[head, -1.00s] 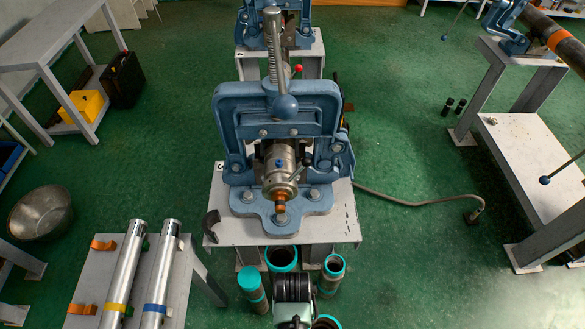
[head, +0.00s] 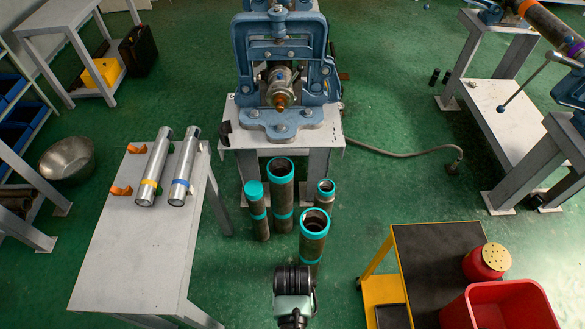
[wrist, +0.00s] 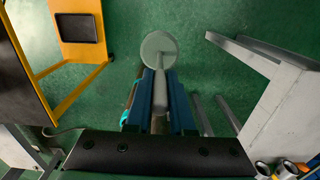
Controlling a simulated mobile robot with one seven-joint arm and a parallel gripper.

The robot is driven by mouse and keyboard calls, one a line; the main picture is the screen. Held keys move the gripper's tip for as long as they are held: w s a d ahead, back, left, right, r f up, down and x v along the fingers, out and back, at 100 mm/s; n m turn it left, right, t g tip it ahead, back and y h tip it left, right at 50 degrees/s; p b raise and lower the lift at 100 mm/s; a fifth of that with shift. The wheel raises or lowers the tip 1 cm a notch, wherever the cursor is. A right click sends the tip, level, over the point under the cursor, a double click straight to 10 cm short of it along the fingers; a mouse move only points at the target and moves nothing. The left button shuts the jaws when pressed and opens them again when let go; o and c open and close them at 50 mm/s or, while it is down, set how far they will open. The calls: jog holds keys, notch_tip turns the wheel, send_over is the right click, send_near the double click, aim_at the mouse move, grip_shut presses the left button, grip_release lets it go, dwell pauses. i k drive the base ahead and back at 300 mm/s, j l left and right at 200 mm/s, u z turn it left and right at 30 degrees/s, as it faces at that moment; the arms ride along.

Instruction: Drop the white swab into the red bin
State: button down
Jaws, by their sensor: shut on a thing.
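The white swab (wrist: 158,47) shows in the wrist view as a pale round head on a thin stem. Its stem runs down between the blue fingers of my gripper (wrist: 158,88), which are shut on it. The swab's head sticks out beyond the fingertips, over the green floor. The red bin (head: 455,313) is at the lower right of the head view, on a black-topped yellow cart, and is cut by the picture's bottom edge. My arm's end is at the bottom middle, left of the bin and apart from it; the swab cannot be made out there.
The cart (head: 430,240) also carries a red can (head: 487,261) with a perforated lid, close behind the bin. Teal-ringed pipes (head: 282,180) stand ahead, before the blue vise (head: 281,65). A grey table (head: 160,235) with two metal tubes is at left.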

aim_at(495, 310)
jog(key=k+l, duration=0.25)
jog(key=l, duration=0.2)
jog(key=k+l, duration=0.2)
jog(key=l, duration=0.2)
jog(key=k+l, duration=0.25)
jog(key=l, duration=0.2)
jog(key=k+l, duration=0.25)
jog(key=l, duration=0.15)
